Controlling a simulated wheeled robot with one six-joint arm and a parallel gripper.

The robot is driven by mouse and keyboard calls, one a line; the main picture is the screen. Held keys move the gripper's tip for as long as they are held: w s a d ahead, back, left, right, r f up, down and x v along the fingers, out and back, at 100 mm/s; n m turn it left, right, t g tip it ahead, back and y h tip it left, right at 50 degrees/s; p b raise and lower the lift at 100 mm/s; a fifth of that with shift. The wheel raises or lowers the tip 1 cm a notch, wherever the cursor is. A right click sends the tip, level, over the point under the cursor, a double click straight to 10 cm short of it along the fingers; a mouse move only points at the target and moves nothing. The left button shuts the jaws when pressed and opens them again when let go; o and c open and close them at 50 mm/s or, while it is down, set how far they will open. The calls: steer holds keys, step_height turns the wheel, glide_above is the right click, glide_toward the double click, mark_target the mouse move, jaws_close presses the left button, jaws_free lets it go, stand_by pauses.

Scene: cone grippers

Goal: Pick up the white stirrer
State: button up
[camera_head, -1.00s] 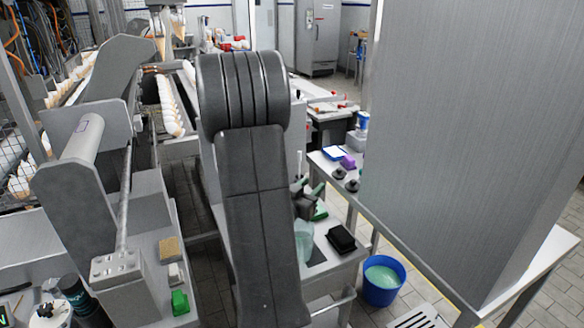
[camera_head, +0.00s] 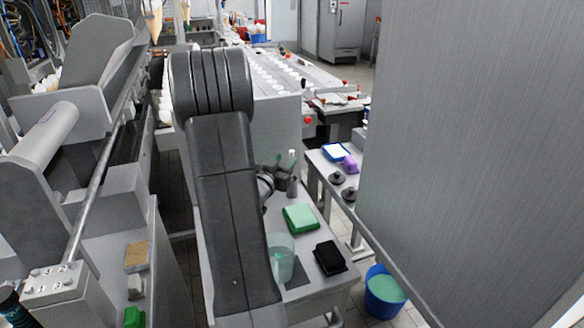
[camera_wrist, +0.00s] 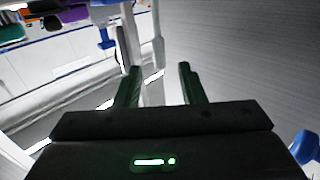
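In the wrist view, my gripper (camera_wrist: 160,68) has its two dark green fingers spread apart with nothing held between them. A pale, long-handled thing with a wider end (camera_wrist: 158,50) hangs in the wrist view, beyond the fingers and between their lines. It may be the white stirrer, but I cannot be sure. In the head view, my gripper (camera_head: 284,160) is small above the far end of the low bench, partly hidden by my arm. I cannot pick out the stirrer for certain there.
The low bench (camera_head: 323,291) carries a green box (camera_head: 300,217), a black block (camera_head: 330,258) and a clear container (camera_head: 281,262). A blue bucket (camera_head: 383,296) stands right of it. A large grey metal panel (camera_head: 480,130) fills the right side. Blue handled things (camera_wrist: 106,40) hang in the wrist view.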

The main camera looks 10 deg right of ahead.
mark_target(291, 154)
steer(key=shift+w+d+r, duration=0.15)
steer(key=shift+w+d, duration=0.1)
steer(key=shift+d, duration=0.05)
steer(key=p+x, duration=0.1)
steer(key=x, duration=0.4)
steer(key=shift+a, duration=0.1)
jaws_close()
